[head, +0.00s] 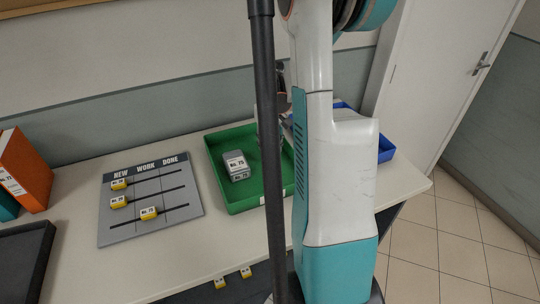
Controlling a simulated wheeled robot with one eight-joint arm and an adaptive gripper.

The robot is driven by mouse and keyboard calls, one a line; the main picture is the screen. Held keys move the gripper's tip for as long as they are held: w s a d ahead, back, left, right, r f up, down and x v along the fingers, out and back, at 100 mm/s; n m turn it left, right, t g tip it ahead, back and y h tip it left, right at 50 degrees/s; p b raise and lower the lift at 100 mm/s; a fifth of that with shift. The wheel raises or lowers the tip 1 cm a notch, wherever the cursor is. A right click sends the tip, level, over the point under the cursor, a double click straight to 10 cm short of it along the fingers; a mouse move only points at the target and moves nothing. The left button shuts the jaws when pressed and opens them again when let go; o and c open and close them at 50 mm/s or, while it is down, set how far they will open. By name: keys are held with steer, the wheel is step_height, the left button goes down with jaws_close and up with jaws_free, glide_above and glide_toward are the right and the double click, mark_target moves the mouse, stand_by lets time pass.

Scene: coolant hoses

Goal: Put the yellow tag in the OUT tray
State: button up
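Yellow tags sit on a grey board headed NEW, WORK, DONE: a top tag (119,184), a middle tag (118,202) and a lower tag (148,213) farther right. Two more yellow tags, a left one (220,283) and a right one (246,272), show below the table's front edge. A green tray (217,169) holds a grey-white box marked No. 75. A blue tray (386,150) is mostly hidden behind my arm. No OUT lettering is visible on either tray. My gripper (272,112) is mostly hidden behind my arm and a dark pole, over the green tray's back part; its fingers are unclear.
The grey board (120,230) lies on the pale table (75,180), left of the green tray. An orange binder (27,165) and a dark tray (22,262) stand at the left. The box (237,166) occupies part of the green tray. A door is behind right.

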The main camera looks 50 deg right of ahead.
mark_target(270, 147)
steer(key=shift+f+b, duration=0.55)
steer(key=shift+f, duration=1.55)
steer(key=shift+f, duration=0.1)
steer(key=o, duration=0.9)
step_height(270, 147, up, 12)
steer(key=p, duration=0.3)
